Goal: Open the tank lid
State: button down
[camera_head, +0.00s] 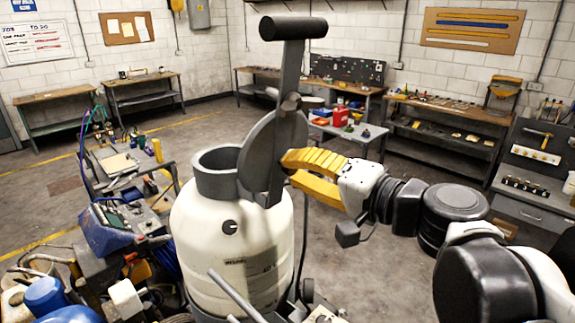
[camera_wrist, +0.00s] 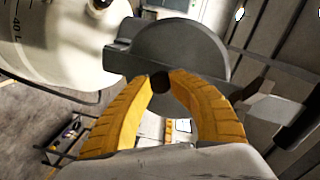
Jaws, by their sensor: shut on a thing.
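The cream tank (camera_head: 235,240) stands upright with a dark grey collar (camera_head: 213,180) around its open mouth. The round dark grey lid (camera_head: 262,142) is swung up and stands nearly on edge at the right of the mouth; it also shows in the wrist view (camera_wrist: 185,45). My gripper (camera_head: 287,165) has yellow fingers and reaches the lid from the right. In the wrist view my gripper (camera_wrist: 160,82) is shut on a small dark knob (camera_wrist: 160,84) on the lid's face. In the head view the grey upright bar hides part of the lid and the fingertips.
A black T-handle (camera_head: 293,28) on the grey upright bar (camera_head: 288,100) rises in front of the lid. A cluttered blue machine (camera_head: 115,228) stands left of the tank. Workbenches (camera_head: 450,125) line the walls. Open floor (camera_head: 400,265) lies below my arm.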

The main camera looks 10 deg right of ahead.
jog(key=c, duration=1.4)
grip_release()
jog(key=shift+c, duration=0.2)
jog(key=o, duration=0.3)
jog(key=shift+w+a+f, duration=0.1)
jog(key=shift+w, duration=0.05)
jog(key=shift+o, duration=0.2)
jog(key=shift+w+a, duration=0.1)
jog(key=shift+w, duration=0.05)
jog(key=v, duration=1.2)
